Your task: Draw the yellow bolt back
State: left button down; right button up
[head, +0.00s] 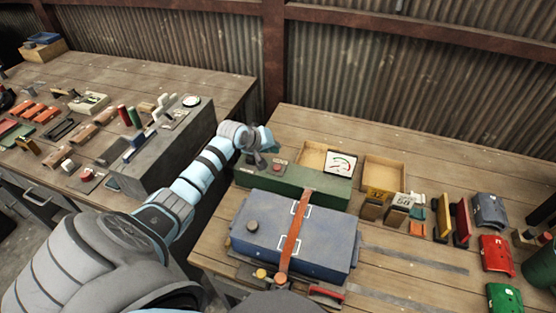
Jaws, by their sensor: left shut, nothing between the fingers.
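My left arm reaches in from the lower left. My left gripper (262,158) is shut and empty, over the back left end of a green box (300,186) on the right bench. A small yellow round piece (260,274) sits low at the front of the blue case (270,228). An orange-yellow round piece (281,277) is beside it, near the lower end of the brown strap (296,230). I cannot tell whether either is the yellow bolt. My left gripper is well behind both and apart from them. My right gripper is not in view.
A red-handled tool (326,292) lies at the front edge. Open wooden trays, a dial (341,163), upright blocks and red (496,253) and green (504,299) pieces stand to the right. A grey box (158,150) edges the left bench. The back right boards are clear.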

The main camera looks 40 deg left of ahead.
aim_at(261, 273)
jog(key=k, duration=1)
